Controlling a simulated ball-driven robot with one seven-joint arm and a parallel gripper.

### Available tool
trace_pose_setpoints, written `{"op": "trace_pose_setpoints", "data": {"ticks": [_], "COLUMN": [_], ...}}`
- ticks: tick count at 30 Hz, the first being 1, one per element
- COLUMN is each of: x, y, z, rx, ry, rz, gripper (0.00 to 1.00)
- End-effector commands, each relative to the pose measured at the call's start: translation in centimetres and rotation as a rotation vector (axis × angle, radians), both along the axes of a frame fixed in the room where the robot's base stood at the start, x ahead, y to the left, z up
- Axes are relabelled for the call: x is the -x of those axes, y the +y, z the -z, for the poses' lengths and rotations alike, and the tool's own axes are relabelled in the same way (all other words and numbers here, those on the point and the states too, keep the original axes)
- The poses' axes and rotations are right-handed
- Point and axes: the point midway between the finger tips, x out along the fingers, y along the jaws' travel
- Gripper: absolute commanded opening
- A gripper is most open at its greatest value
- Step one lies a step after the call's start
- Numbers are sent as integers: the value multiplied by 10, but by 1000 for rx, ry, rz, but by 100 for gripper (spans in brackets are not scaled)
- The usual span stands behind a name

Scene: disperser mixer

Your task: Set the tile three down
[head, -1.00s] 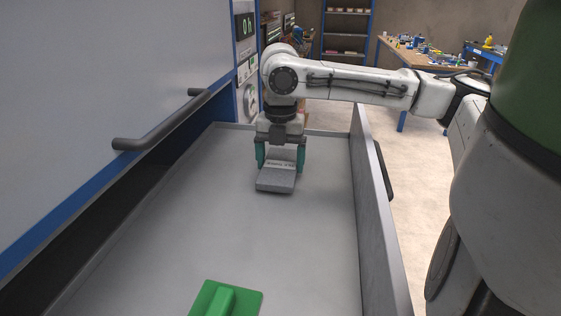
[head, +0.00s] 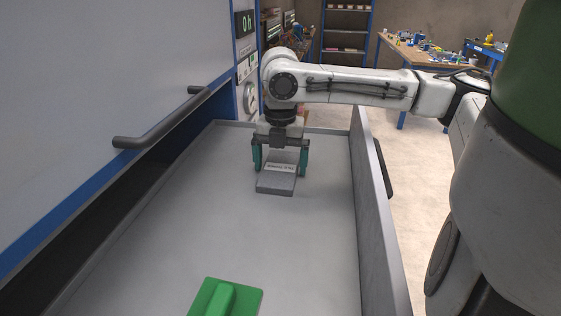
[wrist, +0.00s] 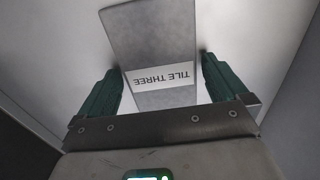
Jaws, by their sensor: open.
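Tile three is a grey slab (head: 277,184) with a white label, lying flat on the floor of the grey tray, toward its far end. In the wrist view the tile (wrist: 152,35) shows its label "TILE THREE" upside down. My gripper (head: 281,168) is directly over the tile, with one green finger on each side of it. In the wrist view my gripper (wrist: 160,75) is open, with a gap visible between the tile and the fingers. The tile's far end is partly hidden by my gripper.
The tray has raised walls, with the right wall (head: 372,200) close to my arm. A green block with a handle (head: 226,299) lies at the near end. A dark handle bar (head: 165,122) juts from the cabinet at left. The tray floor between is clear.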

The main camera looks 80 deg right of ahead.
Motion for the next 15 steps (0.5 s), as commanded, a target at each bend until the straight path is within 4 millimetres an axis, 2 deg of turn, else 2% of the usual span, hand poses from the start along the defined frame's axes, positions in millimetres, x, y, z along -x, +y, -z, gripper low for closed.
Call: {"op": "trace_pose_setpoints", "data": {"ticks": [5, 15], "x": [0, -1], "y": [-1, 0], "z": [-23, -91], "rx": [3, 2], "ry": [-2, -3], "rz": [1, -1], "gripper": [100, 100]}}
